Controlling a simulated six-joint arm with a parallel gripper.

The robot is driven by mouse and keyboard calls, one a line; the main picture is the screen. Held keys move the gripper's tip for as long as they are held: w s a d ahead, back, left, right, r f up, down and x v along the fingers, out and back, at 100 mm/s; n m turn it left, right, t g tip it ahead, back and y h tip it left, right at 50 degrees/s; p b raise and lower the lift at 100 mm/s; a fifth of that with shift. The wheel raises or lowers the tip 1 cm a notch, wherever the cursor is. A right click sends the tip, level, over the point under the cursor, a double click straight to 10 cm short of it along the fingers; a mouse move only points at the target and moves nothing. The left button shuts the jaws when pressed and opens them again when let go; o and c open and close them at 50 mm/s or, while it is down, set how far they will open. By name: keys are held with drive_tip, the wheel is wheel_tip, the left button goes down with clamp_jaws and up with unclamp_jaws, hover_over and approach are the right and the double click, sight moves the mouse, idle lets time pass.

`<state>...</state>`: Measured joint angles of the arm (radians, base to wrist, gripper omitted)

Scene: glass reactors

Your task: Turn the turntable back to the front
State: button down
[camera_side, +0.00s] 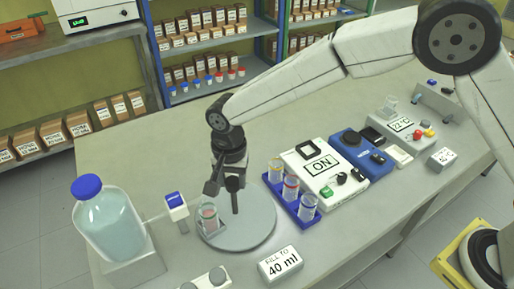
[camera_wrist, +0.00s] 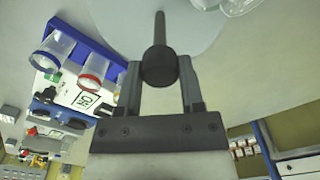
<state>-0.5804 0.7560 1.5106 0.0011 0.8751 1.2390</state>
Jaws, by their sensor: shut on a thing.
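The turntable (camera_side: 250,233) is a round grey disc on the bench, with a dark upright post (camera_side: 235,202) rising from it. A glass beaker (camera_side: 208,218) stands on the disc's left part, beside the spout of the dispenser (camera_side: 176,206). My gripper (camera_side: 234,182) points down over the disc and is shut on the post's dark knob. In the wrist view the knob (camera_wrist: 160,66) sits between my two fingers, and the pale disc (camera_wrist: 190,25) lies beyond. The beaker's glass shows at the top edge there (camera_wrist: 238,6).
A blue rack (camera_side: 309,220) with three banded beakers stands close right of the disc. A big blue-capped bottle (camera_side: 110,225) is at left, a "FILL TO 40 ml" sign (camera_side: 281,265) in front. The white "ON" device (camera_side: 322,168) and a blue device (camera_side: 358,155) stand farther right.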

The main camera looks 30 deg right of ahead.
drive_tip(key=shift+n, duration=4.3)
drive_tip(key=shift+w+r+n, duration=0.1)
drive_tip(key=shift+n, duration=4)
drive_tip(key=shift+c, duration=1.1)
unclamp_jaws()
